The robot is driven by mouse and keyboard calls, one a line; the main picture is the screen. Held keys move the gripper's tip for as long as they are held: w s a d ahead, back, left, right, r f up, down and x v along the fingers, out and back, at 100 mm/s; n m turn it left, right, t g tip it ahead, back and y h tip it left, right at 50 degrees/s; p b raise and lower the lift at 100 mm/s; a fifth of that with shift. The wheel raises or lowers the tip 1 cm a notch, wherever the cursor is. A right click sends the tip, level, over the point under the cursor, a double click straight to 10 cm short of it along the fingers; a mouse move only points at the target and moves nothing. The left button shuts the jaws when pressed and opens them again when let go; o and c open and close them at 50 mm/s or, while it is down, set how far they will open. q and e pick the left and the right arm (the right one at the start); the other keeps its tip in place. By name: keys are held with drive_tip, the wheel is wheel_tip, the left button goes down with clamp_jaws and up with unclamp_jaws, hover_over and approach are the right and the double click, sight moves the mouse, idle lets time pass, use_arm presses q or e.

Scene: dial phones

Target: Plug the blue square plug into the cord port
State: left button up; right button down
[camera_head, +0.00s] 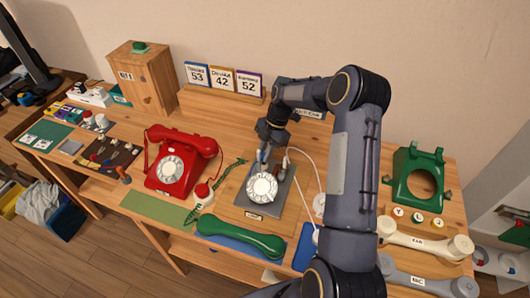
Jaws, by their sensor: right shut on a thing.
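My right gripper (264,153) is over the back of the grey dial unit, pointing down, and is shut on a small bluish piece that looks like the blue square plug; the fingers largely hide it. The dial unit (246,197) is a dark grey plate with a white rotary dial (262,187). The cord port cannot be made out; the gripper is close to the unit's rear edge. A thin white cord (316,165) loops right from near the gripper, passing behind my arm. I cannot tell whether the plug touches the unit. My left gripper is out of view.
A red telephone (184,170) stands left, and a green handset (240,238) lies in front. A green phone body (416,178) and pale handsets (422,240) are right. Number cards (222,78) stand on a wooden ledge behind. Bare wood shows between the ledge and dial unit.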

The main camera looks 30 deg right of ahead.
drive_tip(key=shift+f+b, duration=0.65)
drive_tip(key=c, duration=1.3)
unclamp_jaws()
drive_tip(key=p+v, duration=0.3)
drive_tip(key=v, duration=0.5)
